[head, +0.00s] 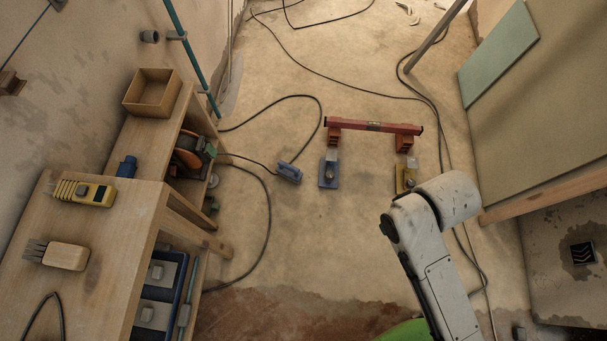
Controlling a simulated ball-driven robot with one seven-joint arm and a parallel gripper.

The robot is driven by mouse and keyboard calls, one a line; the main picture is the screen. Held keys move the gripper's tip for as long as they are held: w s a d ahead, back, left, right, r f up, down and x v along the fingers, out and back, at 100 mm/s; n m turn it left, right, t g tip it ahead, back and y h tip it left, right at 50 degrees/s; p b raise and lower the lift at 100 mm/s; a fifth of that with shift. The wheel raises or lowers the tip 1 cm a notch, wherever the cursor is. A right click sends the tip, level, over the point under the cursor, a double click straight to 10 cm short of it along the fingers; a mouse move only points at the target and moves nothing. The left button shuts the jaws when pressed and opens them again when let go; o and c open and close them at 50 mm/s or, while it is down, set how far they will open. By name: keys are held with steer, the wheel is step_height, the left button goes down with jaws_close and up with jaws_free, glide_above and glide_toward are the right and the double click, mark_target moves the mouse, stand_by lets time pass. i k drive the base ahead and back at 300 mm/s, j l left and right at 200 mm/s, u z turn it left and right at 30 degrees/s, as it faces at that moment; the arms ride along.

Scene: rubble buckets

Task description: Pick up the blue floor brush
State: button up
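A small blue block-shaped object (289,172), which looks like the blue floor brush, lies on the bare floor left of the picture's middle. It lies tilted to the right, beside a black cable. Its bristles cannot be made out at this size. My white arm shows at the lower right, well apart from it. My gripper is not in view.
A red bar (373,126) stands on the floor just right of the blue object, with a blue-based piece (328,174) and a yellow-based piece (406,177) before it. Black cables (268,215) cross the floor.

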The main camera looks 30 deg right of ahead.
mark_target(288, 172)
steer(key=k+j+z, duration=0.1)
steer(key=k, duration=0.8)
steer(key=i+j, duration=0.2)
steer(key=i, duration=0.55)
steer(key=i+j+u, duration=0.1)
steer(key=i, duration=0.7)
steer(key=i+j, duration=0.25)
steer(key=i, duration=0.5)
steer(key=j+u, duration=0.05)
